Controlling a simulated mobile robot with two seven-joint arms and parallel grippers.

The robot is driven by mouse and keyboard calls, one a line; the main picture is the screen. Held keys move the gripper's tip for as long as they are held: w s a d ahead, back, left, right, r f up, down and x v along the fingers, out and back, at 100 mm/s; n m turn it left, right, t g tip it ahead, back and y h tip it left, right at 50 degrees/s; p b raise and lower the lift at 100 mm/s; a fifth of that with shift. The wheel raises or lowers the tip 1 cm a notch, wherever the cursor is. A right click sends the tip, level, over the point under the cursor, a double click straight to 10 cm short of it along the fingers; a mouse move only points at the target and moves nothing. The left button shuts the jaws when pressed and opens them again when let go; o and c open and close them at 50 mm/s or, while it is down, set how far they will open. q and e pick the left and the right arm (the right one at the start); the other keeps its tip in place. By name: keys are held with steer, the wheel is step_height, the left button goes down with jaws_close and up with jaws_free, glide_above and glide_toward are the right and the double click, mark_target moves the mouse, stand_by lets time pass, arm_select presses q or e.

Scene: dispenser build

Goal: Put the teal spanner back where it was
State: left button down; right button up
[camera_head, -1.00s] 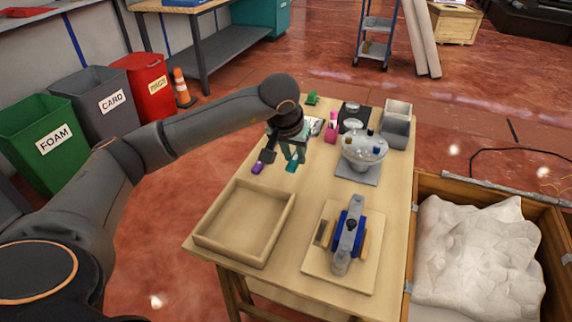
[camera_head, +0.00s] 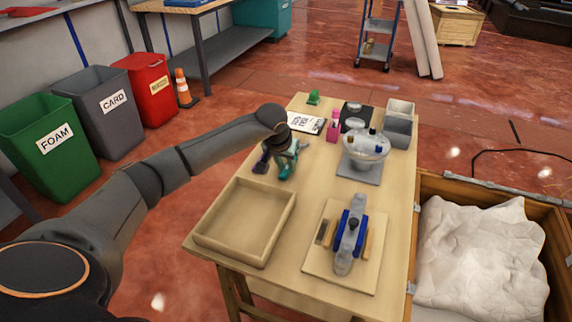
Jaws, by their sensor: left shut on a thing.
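My left gripper (camera_head: 284,169) reaches in over the left edge of the wooden table, behind the tray, and points down close to the tabletop. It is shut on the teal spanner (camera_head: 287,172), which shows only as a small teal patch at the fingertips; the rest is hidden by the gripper. I cannot tell whether the spanner touches the table. My right gripper is not in view.
An empty wooden tray (camera_head: 208,243) stands at the table's front left. A board with a blue and grey device (camera_head: 350,236) is at front right.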

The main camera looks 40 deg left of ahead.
arm_select(q)
steer(key=c, duration=1.1)
jaws_free()
steer(key=shift+f, duration=0.15)
steer(key=o, duration=0.4)
steer(key=shift+o, duration=0.2)
steer(key=shift+r, duration=0.3)
steer(key=p+v, duration=0.1)
steer(key=v, duration=1)
steer(key=shift+s+r, duration=0.25)
steer(key=shift+r, duration=0.05)
steer(key=shift+d, duration=0.1)
